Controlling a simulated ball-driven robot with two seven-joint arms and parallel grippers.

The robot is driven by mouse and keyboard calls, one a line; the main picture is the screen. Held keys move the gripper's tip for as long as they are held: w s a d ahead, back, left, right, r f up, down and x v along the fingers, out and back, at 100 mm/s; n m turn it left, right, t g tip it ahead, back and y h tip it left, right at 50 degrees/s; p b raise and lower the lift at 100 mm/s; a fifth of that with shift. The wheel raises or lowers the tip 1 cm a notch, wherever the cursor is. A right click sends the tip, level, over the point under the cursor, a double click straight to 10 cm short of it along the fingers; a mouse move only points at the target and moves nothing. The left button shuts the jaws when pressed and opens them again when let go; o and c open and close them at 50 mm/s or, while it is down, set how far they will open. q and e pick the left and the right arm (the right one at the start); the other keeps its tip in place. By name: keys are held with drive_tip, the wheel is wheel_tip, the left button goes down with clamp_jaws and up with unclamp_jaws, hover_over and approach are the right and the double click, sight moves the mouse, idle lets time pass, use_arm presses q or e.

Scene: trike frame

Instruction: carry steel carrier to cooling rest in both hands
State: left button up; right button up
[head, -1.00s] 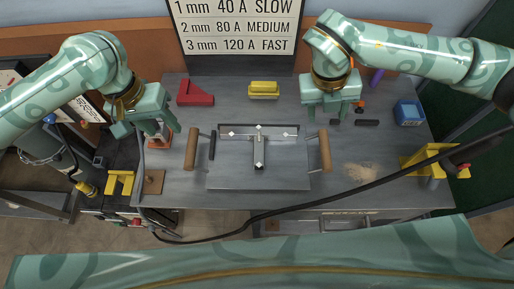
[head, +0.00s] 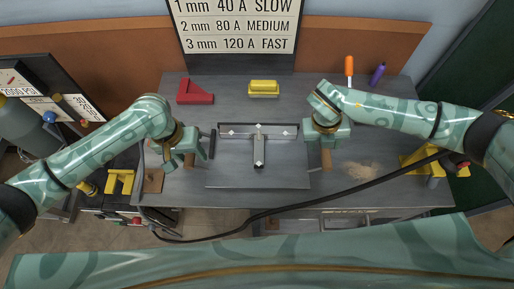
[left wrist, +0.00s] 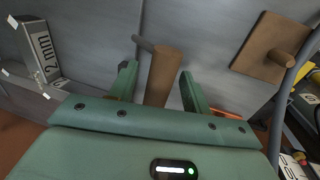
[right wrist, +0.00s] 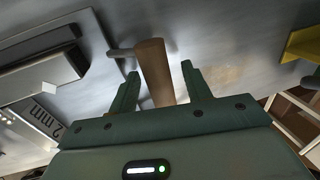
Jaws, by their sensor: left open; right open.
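The steel carrier (head: 225,176) is a flat grey plate in the middle of the bench, with a wooden handle at each side. A T-shaped steel piece (head: 259,150) with white marks lies on it. My left gripper (head: 190,160) is open at the left handle; in the left wrist view the wooden handle (left wrist: 163,72) stands between its fingers. My right gripper (head: 326,150) is open at the right handle; in the right wrist view that handle (right wrist: 154,68) is between its fingers. Neither is closed on its handle. I cannot tell which thing is the cooling rest.
A black cable (head: 300,205) crosses the bench front. Yellow brackets stand at left (head: 120,181) and right (head: 415,162). A red angle block (head: 193,93) and a yellow block (head: 264,88) sit at the back. Beige grains (head: 362,170) lie right of the carrier.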

use_arm(q)
drive_tip(key=shift+f, duration=0.1)
use_arm(e)
drive_tip(key=shift+f, duration=0.1)
use_arm(q)
clamp_jaws()
use_arm(e)
clamp_jaws()
use_arm(q)
drive_tip(key=shift+w, duration=0.1)
use_arm(e)
drive_tip(key=shift+w, duration=0.1)
idle(0.9)
